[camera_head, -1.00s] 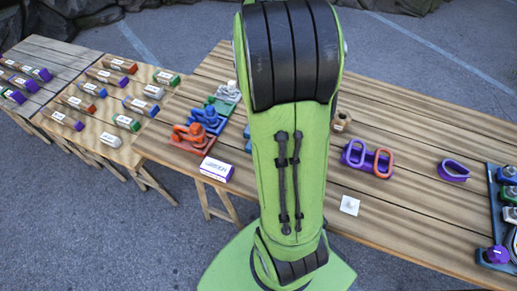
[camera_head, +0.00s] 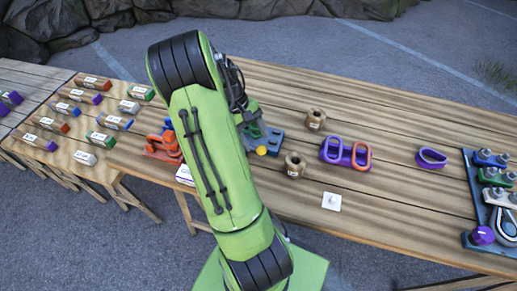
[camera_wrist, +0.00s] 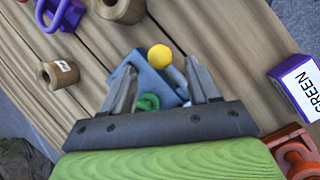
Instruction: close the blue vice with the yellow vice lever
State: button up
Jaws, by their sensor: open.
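The blue vice (camera_head: 271,135) sits on the long wooden table, partly hidden by my arm in the head view. Its yellow lever knob (camera_head: 262,150) shows on its near side. In the wrist view the blue vice (camera_wrist: 147,74) lies beyond and between my fingers, with the yellow ball knob (camera_wrist: 159,56) in line with the gap between the fingertips. A green round part (camera_wrist: 148,102) shows between the fingers. My gripper (camera_wrist: 161,70) is open, with nothing visibly held. I cannot tell how far the vice jaws are apart.
Orange clamp parts (camera_head: 163,146) stand left of my arm. A purple box labelled GREEN (camera_wrist: 301,86) lies to the right in the wrist view. Two wooden rings (camera_head: 315,120) (camera_head: 294,165) and purple and orange loops (camera_head: 346,153) are to the right. A side table holds labelled blocks.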

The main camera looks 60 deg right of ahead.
aim_at(259, 146)
jog(key=x, duration=0.4)
jog(key=shift+f+b, duration=0.15)
jog(key=shift+b, duration=0.2)
grip_shut()
